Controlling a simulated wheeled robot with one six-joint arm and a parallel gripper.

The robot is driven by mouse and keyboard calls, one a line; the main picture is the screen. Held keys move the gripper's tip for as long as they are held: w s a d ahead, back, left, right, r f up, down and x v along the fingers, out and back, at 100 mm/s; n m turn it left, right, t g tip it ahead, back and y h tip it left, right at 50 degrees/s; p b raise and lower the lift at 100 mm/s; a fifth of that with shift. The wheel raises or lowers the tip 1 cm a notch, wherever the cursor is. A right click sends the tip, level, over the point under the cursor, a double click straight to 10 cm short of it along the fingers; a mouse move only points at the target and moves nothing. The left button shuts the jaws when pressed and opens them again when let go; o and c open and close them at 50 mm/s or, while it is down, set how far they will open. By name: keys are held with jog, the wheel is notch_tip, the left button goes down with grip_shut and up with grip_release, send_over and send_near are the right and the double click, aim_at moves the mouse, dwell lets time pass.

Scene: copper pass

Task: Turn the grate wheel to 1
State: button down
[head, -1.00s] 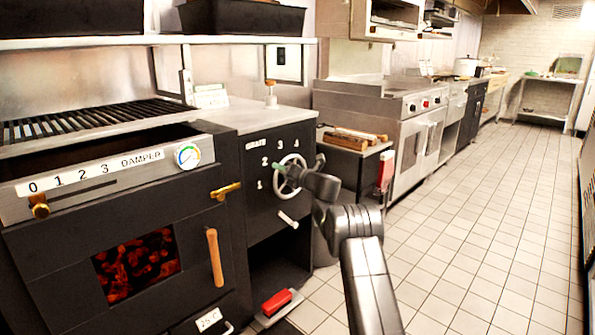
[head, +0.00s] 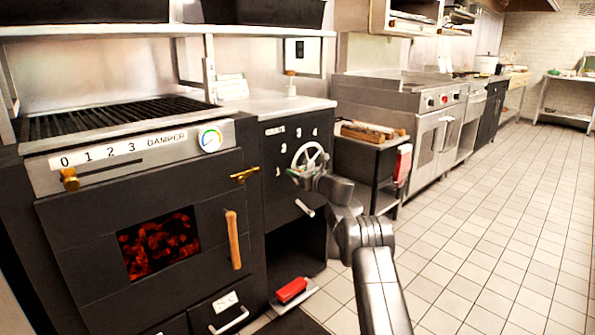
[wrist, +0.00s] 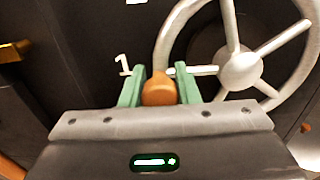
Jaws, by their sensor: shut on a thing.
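The grate wheel (head: 322,153) is a pale metal spoked wheel on the black front panel, with numbers 1 to 4 around it. In the wrist view its hub (wrist: 240,69) and rim show at the upper right. A wooden knob (wrist: 159,91) stands at the wheel's left side. My gripper (wrist: 159,86) has its green fingers shut on this knob; it also shows at the wheel's lower left in the head view (head: 294,172). The white numeral 1 (wrist: 123,64) is just left of the fingers. The knob's joint with the rim is partly hidden.
The firebox door (head: 75,235) with glowing coals, a brass latch (head: 244,175) and a wooden handle (head: 233,240) is left of the wheel. A red-handled tool (head: 291,289) lies low in front. A black cart (head: 367,165) stands right. Tiled floor is clear further right.

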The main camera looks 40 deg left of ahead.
jog(key=shift+d+f, duration=0.1)
jog(key=shift+f, duration=0.25)
jog(key=c, duration=1.1)
grip_release()
jog(key=shift+d, duration=0.1)
jog(key=shift+r, duration=0.15)
jog(key=shift+d, duration=0.65)
jog(key=s+d+p, duration=0.1)
jog(key=d, duration=1.1)
jog(key=shift+d, duration=0.2)
jog(key=shift+w+a+b, duration=0.15)
jog(key=shift+a, duration=2.15)
jog(key=shift+w+a+b, duration=0.15)
jog(key=shift+a, duration=2.2)
jog(key=shift+w+a+b, duration=0.15)
jog(key=shift+a, duration=2.15)
